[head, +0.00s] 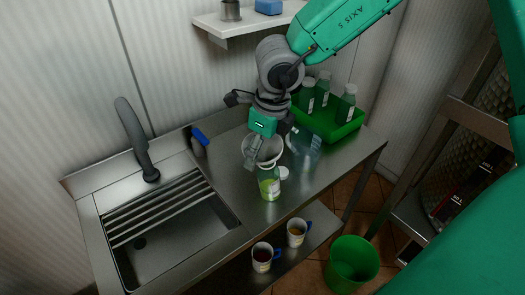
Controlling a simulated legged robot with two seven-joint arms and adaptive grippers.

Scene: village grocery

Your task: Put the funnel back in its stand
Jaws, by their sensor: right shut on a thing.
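My right gripper (257,152) reaches down from the top and is shut on the rim of the funnel (275,150), a pale, wide-mouthed piece. The funnel is right above a bottle with green contents (269,186) that stands upright on the steel counter. I cannot tell whether the funnel's spout is inside the bottle's neck or just above it. The gripper hides part of the funnel. I cannot make out the funnel's stand. My left gripper is not in view.
A clear jug (304,140) stands close right of the funnel, with a white cap (284,172) in front. A green crate (347,127) of bottles stands behind. A sink (165,240) and a blue-handled tool (200,137) are left. Mugs (262,256) stand on the lower shelf.

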